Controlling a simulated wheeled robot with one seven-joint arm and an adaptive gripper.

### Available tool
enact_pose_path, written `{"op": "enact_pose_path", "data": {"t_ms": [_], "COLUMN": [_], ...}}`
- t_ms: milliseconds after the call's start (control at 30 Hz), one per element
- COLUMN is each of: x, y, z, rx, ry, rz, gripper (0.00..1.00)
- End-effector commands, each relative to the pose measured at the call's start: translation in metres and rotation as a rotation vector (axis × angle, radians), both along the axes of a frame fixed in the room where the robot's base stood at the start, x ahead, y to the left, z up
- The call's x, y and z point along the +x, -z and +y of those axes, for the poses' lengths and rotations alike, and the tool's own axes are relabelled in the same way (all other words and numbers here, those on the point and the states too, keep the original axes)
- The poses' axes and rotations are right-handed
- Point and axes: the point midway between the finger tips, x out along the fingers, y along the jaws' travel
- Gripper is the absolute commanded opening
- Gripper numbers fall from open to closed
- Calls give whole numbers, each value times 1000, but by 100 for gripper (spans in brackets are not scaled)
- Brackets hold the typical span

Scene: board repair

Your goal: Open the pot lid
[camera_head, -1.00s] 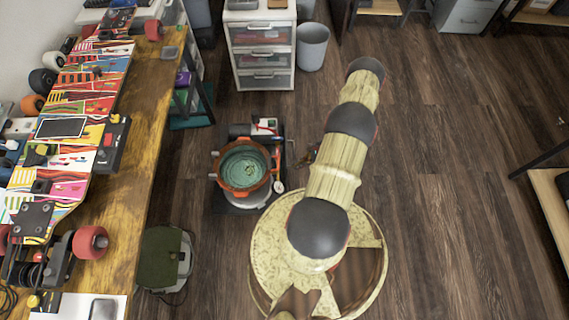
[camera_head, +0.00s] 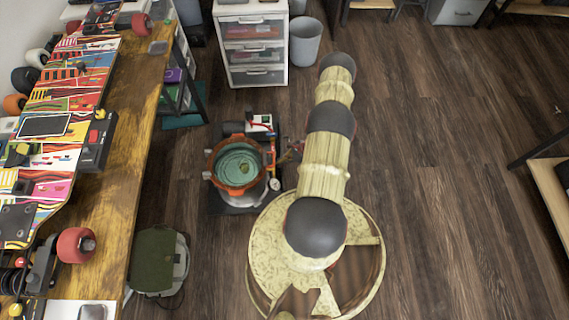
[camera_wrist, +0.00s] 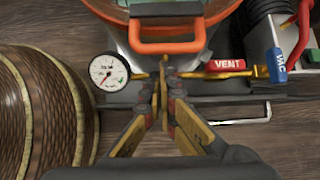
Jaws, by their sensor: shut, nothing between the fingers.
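The pot is a metal vessel (camera_head: 249,196) with an orange rim and a teal lid (camera_head: 238,163) on top. It stands on a dark base on the floor, left of my arm. My gripper (camera_wrist: 165,77) is shut and empty. Its tips are just below the handle in the picture, near the brass fittings at the pot's side; whether they touch anything cannot be told.
A round pressure gauge (camera_wrist: 108,72) is left of my fingertips, and a red VENT lever (camera_wrist: 224,66) and blue VAC lever (camera_wrist: 276,65) are to the right. A wooden workbench (camera_head: 120,180) is left of the pot; a white drawer unit (camera_head: 252,45) stands behind. Open floor lies right.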

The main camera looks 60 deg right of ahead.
Motion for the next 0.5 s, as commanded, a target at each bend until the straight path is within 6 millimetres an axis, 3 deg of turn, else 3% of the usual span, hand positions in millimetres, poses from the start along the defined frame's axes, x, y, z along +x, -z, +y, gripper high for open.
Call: {"op": "enact_pose_path", "data": {"t_ms": [200, 500], "x": [1, 2], "y": [-14, -16], "z": [4, 5], "rx": [3, 3], "ry": [-1, 0], "rz": [1, 1], "gripper": [0, 0]}}
